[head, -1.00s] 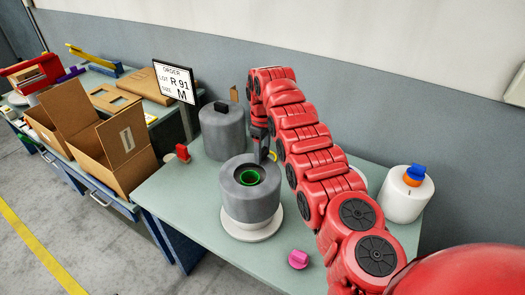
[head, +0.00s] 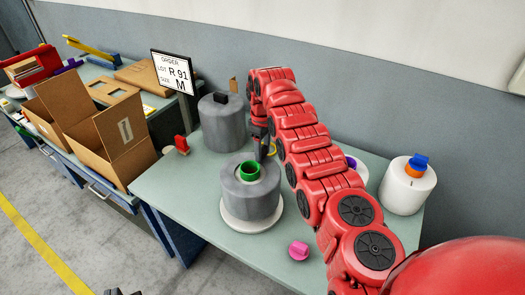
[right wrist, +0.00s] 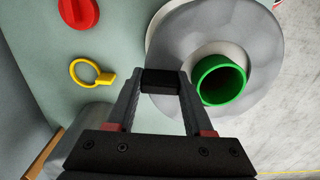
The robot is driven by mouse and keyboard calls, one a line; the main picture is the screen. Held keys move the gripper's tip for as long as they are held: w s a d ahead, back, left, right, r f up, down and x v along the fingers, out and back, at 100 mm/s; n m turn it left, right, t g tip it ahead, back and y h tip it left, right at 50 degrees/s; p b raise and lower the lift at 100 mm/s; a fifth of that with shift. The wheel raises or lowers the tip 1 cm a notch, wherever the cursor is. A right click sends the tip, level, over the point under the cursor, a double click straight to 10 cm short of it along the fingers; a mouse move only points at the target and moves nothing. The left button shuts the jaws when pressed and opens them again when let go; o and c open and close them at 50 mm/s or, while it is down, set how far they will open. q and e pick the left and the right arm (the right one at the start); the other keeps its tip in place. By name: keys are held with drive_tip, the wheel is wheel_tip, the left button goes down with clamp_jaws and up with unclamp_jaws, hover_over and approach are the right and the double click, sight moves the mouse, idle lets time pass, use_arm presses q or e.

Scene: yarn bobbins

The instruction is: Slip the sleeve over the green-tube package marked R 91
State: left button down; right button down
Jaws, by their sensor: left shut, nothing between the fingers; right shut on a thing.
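The green-tube package stands on a white round base (head: 250,222) on the table. Its green tube (head: 250,171) pokes up through the top opening of a grey sleeve (head: 247,200), which surrounds the package. The right wrist view shows the green tube (right wrist: 220,80) inside the grey sleeve (right wrist: 260,40), with a pale band between them. My right gripper (right wrist: 160,82) is shut on the sleeve's black tab beside the tube; the gripper also shows in the head view (head: 264,145). What seems to be my left gripper (head: 114,292) just enters at the bottom edge, shut and empty.
The order sign (head: 174,72) reads R 91, M. A second grey cylinder with a black tab (head: 222,125) stands behind. A pink knob (head: 299,250) lies in front, a red one (head: 181,145) left. Open cartons (head: 115,150) stand left.

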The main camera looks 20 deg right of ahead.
drive_tip(key=shift+f, duration=0.3)
drive_tip(key=shift+c, duration=1)
unclamp_jaws()
drive_tip(key=shift+r, duration=0.1)
drive_tip(key=shift+r, duration=1.05)
drive_tip(key=shift+r+p, duration=0.65)
drive_tip(key=shift+r, duration=1.3)
